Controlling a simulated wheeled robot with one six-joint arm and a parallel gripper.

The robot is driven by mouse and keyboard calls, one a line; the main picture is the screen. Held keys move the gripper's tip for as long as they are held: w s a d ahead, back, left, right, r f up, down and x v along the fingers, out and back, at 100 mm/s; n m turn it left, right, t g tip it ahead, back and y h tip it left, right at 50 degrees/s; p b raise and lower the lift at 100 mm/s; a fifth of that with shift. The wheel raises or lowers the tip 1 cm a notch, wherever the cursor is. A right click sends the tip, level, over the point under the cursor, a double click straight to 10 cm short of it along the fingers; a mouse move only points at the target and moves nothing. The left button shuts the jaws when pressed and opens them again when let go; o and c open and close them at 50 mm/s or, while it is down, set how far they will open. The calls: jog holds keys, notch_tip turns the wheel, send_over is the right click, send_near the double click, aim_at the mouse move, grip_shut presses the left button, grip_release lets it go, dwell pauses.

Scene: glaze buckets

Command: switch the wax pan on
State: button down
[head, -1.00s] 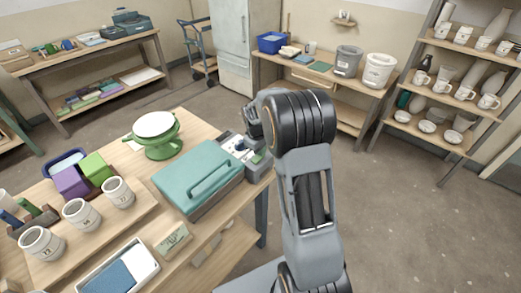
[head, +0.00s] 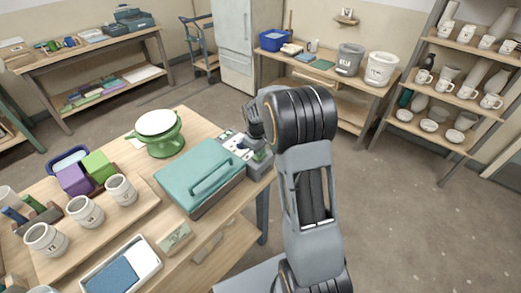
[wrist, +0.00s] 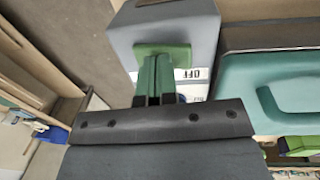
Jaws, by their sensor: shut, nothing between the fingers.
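The wax pan has a teal lid with a handle (head: 203,172) and sits at the right end of the near workbench. A grey control box (head: 234,146) with white labels adjoins its far end. In the wrist view the grey box (wrist: 195,28) fills the top middle, with the teal lid (wrist: 238,88) to its right. A flat green square piece (wrist: 172,52) is on the box, and an OFF label (wrist: 193,74) shows beside it. My gripper (wrist: 154,62) is shut and empty, its green fingers over the box at the green piece. Whether they touch it is unclear.
On the same bench stand a green scale (head: 158,140), several labelled pots (head: 121,190), a purple block (head: 75,178) and a white tray (head: 122,270). Open floor (head: 400,220) lies to the right. Shelves of pottery (head: 455,90) stand at the far right.

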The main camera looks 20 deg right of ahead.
notch_tip(320, 180, up, 14)
jog(key=w+d+p, duration=0.1)
jog(key=d+p, duration=0.1)
dwell(0.5)
jog(key=shift+f, duration=0.1)
dwell(0.4)
jog(key=s+a+m+t, duration=0.1)
jog(key=s+a, duration=0.2)
jog(key=s, duration=0.4)
jog(key=s+a+r+m+t, duration=0.1)
jog(key=s+a, duration=0.3)
jog(key=s, duration=0.4)
jog(key=s+a+r+m+t+y, duration=0.1)
jog(key=s+a+m, duration=0.2)
jog(key=s, duration=0.4)
jog(key=shift+s+a+r+t, duration=0.15)
jog(key=shift+a+r+t, duration=0.1)
jog(key=shift+a+t, duration=0.25)
jog(key=shift+a, duration=0.1)
